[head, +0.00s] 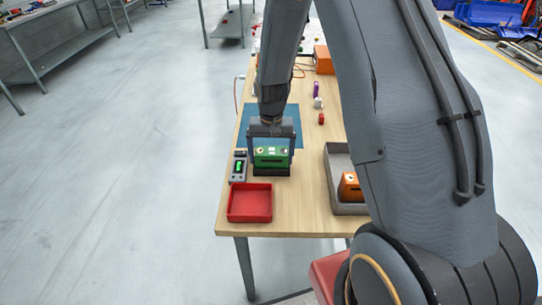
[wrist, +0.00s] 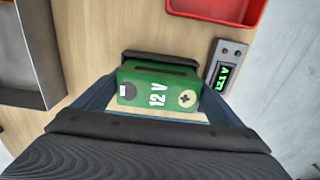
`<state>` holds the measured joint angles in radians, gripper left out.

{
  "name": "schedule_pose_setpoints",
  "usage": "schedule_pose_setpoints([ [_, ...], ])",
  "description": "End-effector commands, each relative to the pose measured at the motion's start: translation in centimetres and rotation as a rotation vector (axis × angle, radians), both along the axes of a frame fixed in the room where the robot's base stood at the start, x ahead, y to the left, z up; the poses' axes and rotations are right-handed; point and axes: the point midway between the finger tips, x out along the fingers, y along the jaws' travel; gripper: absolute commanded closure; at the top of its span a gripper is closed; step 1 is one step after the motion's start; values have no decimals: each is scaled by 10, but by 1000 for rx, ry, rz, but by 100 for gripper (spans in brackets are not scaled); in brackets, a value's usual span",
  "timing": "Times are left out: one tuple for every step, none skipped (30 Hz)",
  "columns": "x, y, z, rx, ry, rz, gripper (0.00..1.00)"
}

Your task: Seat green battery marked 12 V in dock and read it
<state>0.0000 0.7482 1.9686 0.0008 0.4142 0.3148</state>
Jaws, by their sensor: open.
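The green battery (head: 271,157) marked 12 V sits upright in the black dock (head: 271,172) on the table. In the wrist view, the battery (wrist: 140,101) shows its white 12 V label and a plus mark, with the dock's dark edge (wrist: 165,56) behind it. My gripper (head: 271,148) is open, its fingers on either side of the battery. Whether they touch it cannot be told. The meter (head: 238,168) beside the dock has a lit green display. In the wrist view the meter (wrist: 227,58) appears to read about 12.1 V, in small, tilted digits.
A red tray (head: 249,203) stands in front of the dock. A grey bin (head: 340,165) at right holds an orange battery (head: 350,187). A blue mat (head: 284,112) lies behind the dock. Small purple, white and red items and an orange box (head: 323,60) stand farther back.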

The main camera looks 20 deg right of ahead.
Motion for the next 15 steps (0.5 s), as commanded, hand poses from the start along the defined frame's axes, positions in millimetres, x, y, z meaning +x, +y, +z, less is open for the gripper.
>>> schedule_pose_setpoints([
  [-8, -2, -13, 0, 18, 0, 0],
  [-8, -2, -13, 0, 18, -1, 0],
  [-8, -3, -13, 0, 19, -1, 0],
  [-8, -3, -13, -1, 19, -1, 0],
  [-8, -3, -13, -1, 19, -1, 0],
  [-8, -3, -13, -1, 19, -1, 0],
  [-8, -3, -13, -1, 19, -1, 0],
  [-8, -3, -13, -1, 20, -1, 0],
  [-8, -3, -13, -1, 20, -1, 0],
  [-7, -3, -12, -1, 20, -1, 0],
  [-7, -3, -10, -1, 20, -1, 0],
  [-8, -2, -7, -1, 19, -1, 0],
  [-8, -2, -4, -1, 19, 0, 0],
  [-8, -2, 0, -1, 18, 0, 0],
  [-8, -2, 5, -1, 16, 0, 0],
])
